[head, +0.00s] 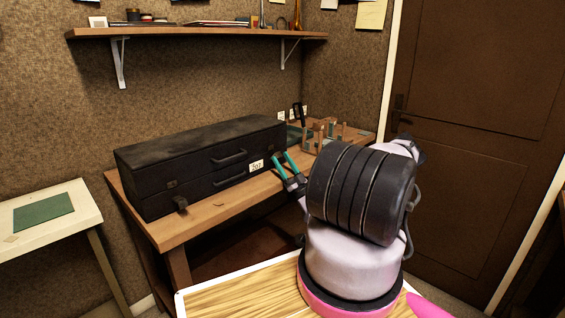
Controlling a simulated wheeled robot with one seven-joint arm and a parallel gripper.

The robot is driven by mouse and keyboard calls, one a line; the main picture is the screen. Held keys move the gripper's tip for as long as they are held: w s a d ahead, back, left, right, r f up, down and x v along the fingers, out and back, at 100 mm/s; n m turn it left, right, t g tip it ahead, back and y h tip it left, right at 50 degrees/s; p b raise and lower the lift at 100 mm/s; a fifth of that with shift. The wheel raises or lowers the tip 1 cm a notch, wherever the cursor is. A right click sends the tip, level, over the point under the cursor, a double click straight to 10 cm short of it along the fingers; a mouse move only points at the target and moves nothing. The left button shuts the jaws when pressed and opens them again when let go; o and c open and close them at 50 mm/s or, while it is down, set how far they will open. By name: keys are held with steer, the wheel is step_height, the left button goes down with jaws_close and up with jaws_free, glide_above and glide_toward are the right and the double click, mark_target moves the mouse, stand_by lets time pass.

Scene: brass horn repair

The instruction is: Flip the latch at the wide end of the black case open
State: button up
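The black case (200,160) lies lengthwise on the wooden workbench, its lid down. Its front face has two dark handles and a white numbered tag (257,166). Near the left end of the front, a small dark latch piece (181,203) sticks out low, below a small plate (171,184). I cannot tell which end is the wide one. Any latch near the right end is not clear. My gripper (280,156) has two teal fingers, apart and empty, in front of the case's right end. I cannot tell whether it touches the case.
The workbench (205,222) has a narrow bare strip in front of the case. A wooden holder with tools (322,136) stands at its right. A shelf (190,33) hangs above. A pale table (30,235) with a green mat (43,212) is at left. A brown door (480,130) is at right.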

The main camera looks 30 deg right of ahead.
steer(key=v, duration=1)
steer(key=shift+s+f, duration=0.25)
steer(key=shift+s, duration=0.05)
steer(key=shift+w, duration=0.1)
